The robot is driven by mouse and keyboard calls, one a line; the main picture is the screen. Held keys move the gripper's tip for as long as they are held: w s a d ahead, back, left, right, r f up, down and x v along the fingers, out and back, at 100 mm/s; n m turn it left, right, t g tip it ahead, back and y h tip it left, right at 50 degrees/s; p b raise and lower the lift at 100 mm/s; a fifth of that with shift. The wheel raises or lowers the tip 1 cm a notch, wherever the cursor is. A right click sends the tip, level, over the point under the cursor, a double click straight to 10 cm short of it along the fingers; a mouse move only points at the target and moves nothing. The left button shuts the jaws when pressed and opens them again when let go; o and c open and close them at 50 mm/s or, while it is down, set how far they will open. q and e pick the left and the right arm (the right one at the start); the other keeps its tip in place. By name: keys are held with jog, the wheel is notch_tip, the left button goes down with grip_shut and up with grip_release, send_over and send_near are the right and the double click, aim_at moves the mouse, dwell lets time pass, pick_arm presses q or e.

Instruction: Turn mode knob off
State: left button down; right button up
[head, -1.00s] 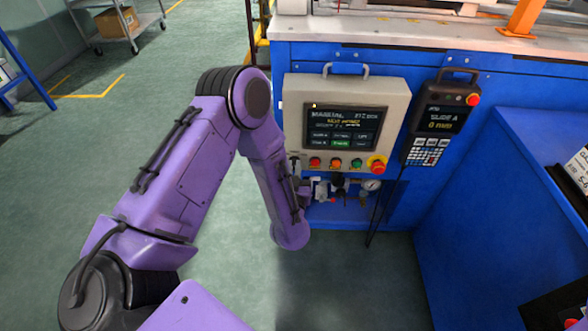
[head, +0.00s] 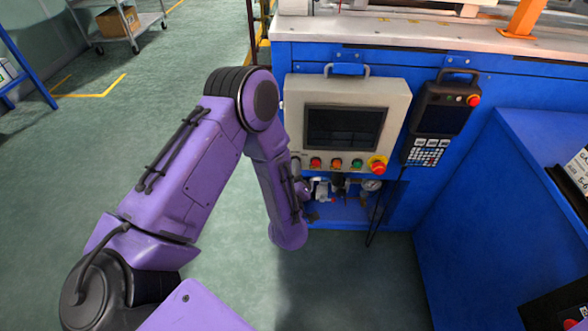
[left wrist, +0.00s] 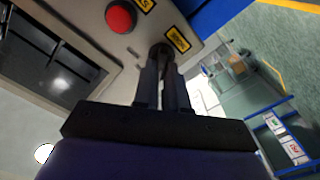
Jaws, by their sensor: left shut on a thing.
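The control panel (head: 395,100) is a beige box with a dark, blank screen (head: 343,127) and a row of coloured buttons below it. In the left wrist view, the dark round mode knob (left wrist: 161,50) sits beside a red button (left wrist: 121,16) and a yellow label (left wrist: 178,39). My left gripper (left wrist: 163,62) is shut on the knob, with its two dark fingers reaching up to it. In the head view, my purple left arm mostly hides the gripper and the knob at the panel's lower left corner. My right gripper is not in view.
A hand pendant (head: 438,118) with a dark screen hangs right of the panel. A red emergency button (head: 378,166) is at the panel's lower right. A gauge (head: 371,185) and fittings sit below.

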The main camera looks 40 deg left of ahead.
pick_arm(q)
jog(key=shift+n, duration=0.9)
jog(key=c, duration=1.2)
grip_release()
jog(key=shift+w, duration=0.1)
jog(key=v, duration=1)
jog(key=shift+s+d, duration=0.1)
jog(key=shift+s, duration=0.2)
